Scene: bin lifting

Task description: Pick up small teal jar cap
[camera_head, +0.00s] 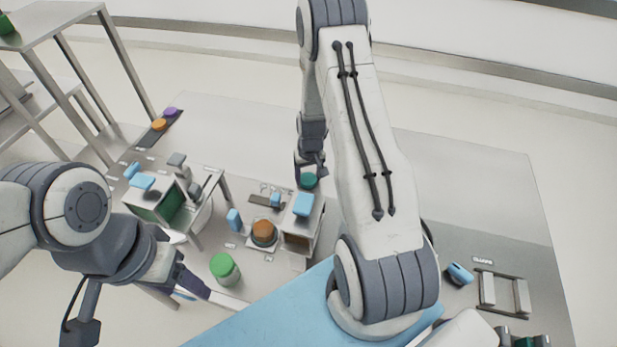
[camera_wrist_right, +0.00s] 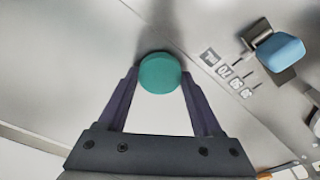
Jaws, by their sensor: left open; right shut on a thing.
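The small teal jar cap (camera_wrist_right: 160,73) is between the fingertips of my right gripper (camera_wrist_right: 160,80) in the right wrist view. The fingers are shut on its sides. In the head view the cap (camera_head: 308,181) shows just below my right gripper (camera_head: 309,170), beside the small stand with a blue block. Whether the cap touches the table is hard to tell. My left gripper (camera_head: 200,288) is low at the left, near a jar with a green lid (camera_head: 224,268), and is open with nothing seen in it.
Blue-topped blocks (camera_head: 304,204) and a round orange-brown piece (camera_head: 263,231) stand near the right gripper. A metal stand (camera_head: 205,195) is at the left. Orange (camera_head: 159,125) and purple (camera_head: 172,112) caps lie on a dark strip.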

